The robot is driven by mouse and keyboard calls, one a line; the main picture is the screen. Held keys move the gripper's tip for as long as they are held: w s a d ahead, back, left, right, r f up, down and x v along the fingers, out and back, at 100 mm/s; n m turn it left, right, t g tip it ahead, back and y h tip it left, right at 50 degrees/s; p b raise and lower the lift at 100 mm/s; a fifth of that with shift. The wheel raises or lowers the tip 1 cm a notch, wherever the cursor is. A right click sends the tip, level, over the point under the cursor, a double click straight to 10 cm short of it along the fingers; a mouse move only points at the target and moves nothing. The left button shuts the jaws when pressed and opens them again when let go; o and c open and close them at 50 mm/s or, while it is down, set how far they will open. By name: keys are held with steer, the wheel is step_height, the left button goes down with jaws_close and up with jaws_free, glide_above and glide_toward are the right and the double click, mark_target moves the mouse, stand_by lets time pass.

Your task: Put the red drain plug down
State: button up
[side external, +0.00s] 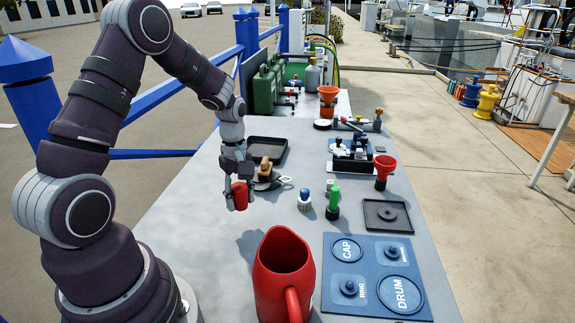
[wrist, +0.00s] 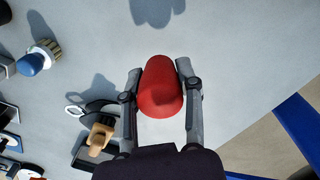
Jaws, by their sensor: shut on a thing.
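The red drain plug (side external: 240,196) hangs in my gripper (side external: 236,190) above the grey table, left of its middle in the side view. In the wrist view the plug (wrist: 160,88) is a rounded red body between the two fingers of my gripper (wrist: 161,76), one finger on each side. Its shadow lies apart from it on the tabletop, so it appears to be off the surface. The fingers partly cover its sides.
A large red jug (side external: 284,275) stands in front of the plug. A wooden-handled brush (side external: 265,168) and dark tray (side external: 267,150) lie behind it. A blue-topped brush (side external: 304,198), green-handled item (side external: 333,203) and blue labelled mat (side external: 373,277) are to the right. Bare tabletop lies around the plug.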

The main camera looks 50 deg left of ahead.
mark_target(244, 223)
step_height(244, 223, down, 4)
steer(key=shift+f, duration=0.1)
steer(key=o, duration=1)
steer(key=shift+f, duration=0.1)
steer(key=shift+o, duration=0.2)
step_height(244, 223, up, 12)
steer(key=shift+f, duration=0.2)
steer(key=shift+d+r+m, duration=0.35)
steer(key=shift+r, duration=0.25)
steer(key=shift+d+r+m, duration=0.3)
steer(key=shift+r+m, duration=0.05)
steer(key=shift+r, duration=0.2)
steer(key=s+d+r+m+t, duration=0.5)
steer(key=d+m, duration=0.6)
steer(key=m, duration=0.5)
steer(key=shift+s+r+m+t, duration=0.3)
steer(key=shift+s+r, duration=0.6)
steer(key=shift+s, duration=0.2)
